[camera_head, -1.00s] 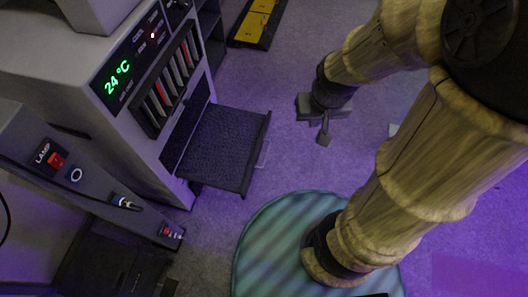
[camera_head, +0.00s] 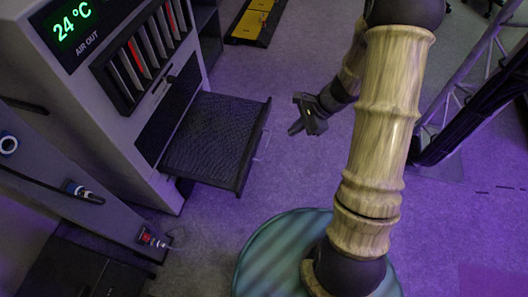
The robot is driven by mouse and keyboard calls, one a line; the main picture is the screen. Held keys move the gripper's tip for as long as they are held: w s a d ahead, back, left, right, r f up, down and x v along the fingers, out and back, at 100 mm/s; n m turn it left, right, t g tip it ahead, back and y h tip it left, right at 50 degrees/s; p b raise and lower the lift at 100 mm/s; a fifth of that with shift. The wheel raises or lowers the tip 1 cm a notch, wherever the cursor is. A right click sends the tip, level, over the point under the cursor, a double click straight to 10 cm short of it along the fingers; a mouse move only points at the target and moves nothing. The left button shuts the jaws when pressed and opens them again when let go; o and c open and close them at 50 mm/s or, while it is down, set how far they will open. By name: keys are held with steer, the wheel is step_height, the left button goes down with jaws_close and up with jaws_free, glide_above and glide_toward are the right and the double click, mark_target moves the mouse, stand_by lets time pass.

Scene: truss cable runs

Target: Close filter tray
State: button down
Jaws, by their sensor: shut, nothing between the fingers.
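The filter tray (camera_head: 212,137) is a dark, flat, mesh-topped drawer. It stands pulled out to the right from the lower front of the grey cabinet (camera_head: 115,130), and a thin handle shows at its outer front edge. My gripper (camera_head: 297,130) is to the right of the tray, apart from the tray's front edge, with its fingers pointing left and down. The fingers are shut and hold nothing.
The cabinet's display (camera_head: 72,22) reads 24 °C above slanted vents. A grey panel with sockets (camera_head: 75,190) stands at the lower left. A yellow and black box (camera_head: 253,22) lies on the floor behind. A metal truss (camera_head: 465,85) stands at the right.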

steer(key=w+d+f+m+t+y+b, duration=0.1)
steer(key=w+f+m+b, duration=0.2)
steer(key=f, duration=0.4)
steer(key=w+d+f+m+t+y+b, duration=0.1)
steer(key=w+f+m+b, duration=0.2)
steer(key=f, duration=0.3)
steer(key=shift+w+f, duration=0.15)
steer(key=shift+f, duration=0.2)
steer(key=shift+a, duration=0.1)
steer(key=b, duration=0.3)
glide_toward(257, 143)
steer(key=x, duration=0.5)
steer(key=shift+s+f, duration=0.35)
steer(key=shift+f, duration=0.2)
steer(key=shift+w+a, duration=0.25)
steer(key=shift+a, duration=0.05)
steer(key=shift+w, duration=0.1)
